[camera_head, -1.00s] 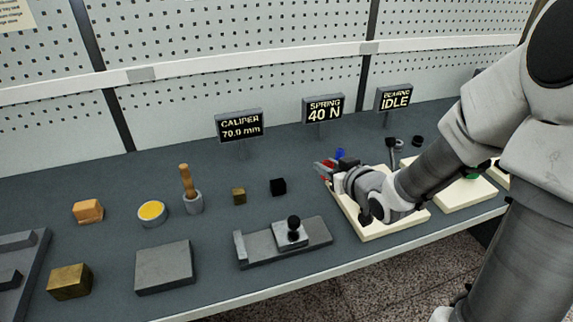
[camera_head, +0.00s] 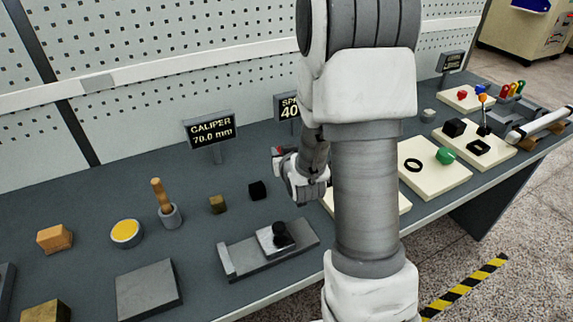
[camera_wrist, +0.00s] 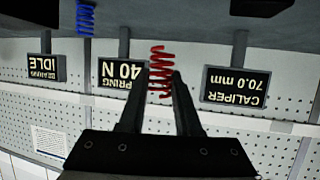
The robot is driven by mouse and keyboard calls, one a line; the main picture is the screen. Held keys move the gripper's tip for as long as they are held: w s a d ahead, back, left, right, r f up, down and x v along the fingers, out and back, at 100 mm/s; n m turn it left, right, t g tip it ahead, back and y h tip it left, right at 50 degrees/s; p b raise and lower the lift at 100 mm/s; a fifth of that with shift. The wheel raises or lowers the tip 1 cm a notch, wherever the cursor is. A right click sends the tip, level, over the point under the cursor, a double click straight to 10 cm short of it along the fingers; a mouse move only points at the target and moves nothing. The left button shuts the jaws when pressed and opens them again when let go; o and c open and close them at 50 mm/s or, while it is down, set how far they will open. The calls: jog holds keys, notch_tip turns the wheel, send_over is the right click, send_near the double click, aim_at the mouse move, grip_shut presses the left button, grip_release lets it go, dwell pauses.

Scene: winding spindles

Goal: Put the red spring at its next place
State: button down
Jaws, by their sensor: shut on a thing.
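The red spring (camera_wrist: 160,68) is a coil held between the two fingers of my gripper (camera_wrist: 157,80) in the wrist view. Its coils stick out above and below the fingertips. In the head view my gripper (camera_head: 281,158) is behind the dark slide fixture, and only a small bit of red shows at its tip. That sign also shows upside down in the wrist view (camera_wrist: 118,75). A blue spring (camera_wrist: 85,18) stands apart from my gripper in the wrist view.
A pale board (camera_head: 401,201) is mostly hidden behind my arm. The slide fixture (camera_head: 240,262) with a black knob is at the front. A black cube (camera_head: 257,190), a brass cube (camera_head: 217,204) and the CALIPER 70.0 mm sign (camera_head: 210,129) stand left of my gripper.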

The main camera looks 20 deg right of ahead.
jog(key=s+d+r+m+g+h+p, duration=0.1)
jog(key=d+r+m+g+h, duration=0.15)
jog(key=d, duration=0.45)
jog(key=d+r+m+g+h, duration=0.1)
jog(key=d+m+h, duration=0.3)
jog(key=d, duration=0.3)
jog(key=w+a+f, duration=0.2)
jog(key=a, duration=0.1)
jog(key=w+a+f, duration=0.2)
jog(key=a, duration=0.1)
jog(key=w+a+f, duration=0.2)
jog(key=a, duration=0.1)
jog(key=shift+w+a+f+p, duration=0.1)
jog(key=shift+w+f+p, duration=0.15)
jog(key=shift+p, duration=0.1)
jog(key=shift+f, duration=2)
jog(key=shift+b, duration=0.3)
jog(key=shift+f, duration=0.25)
jog(key=c, duration=0.6)
grip_release()
jog(key=shift+r, duration=0.1)
jog(key=shift+r, duration=0.1)
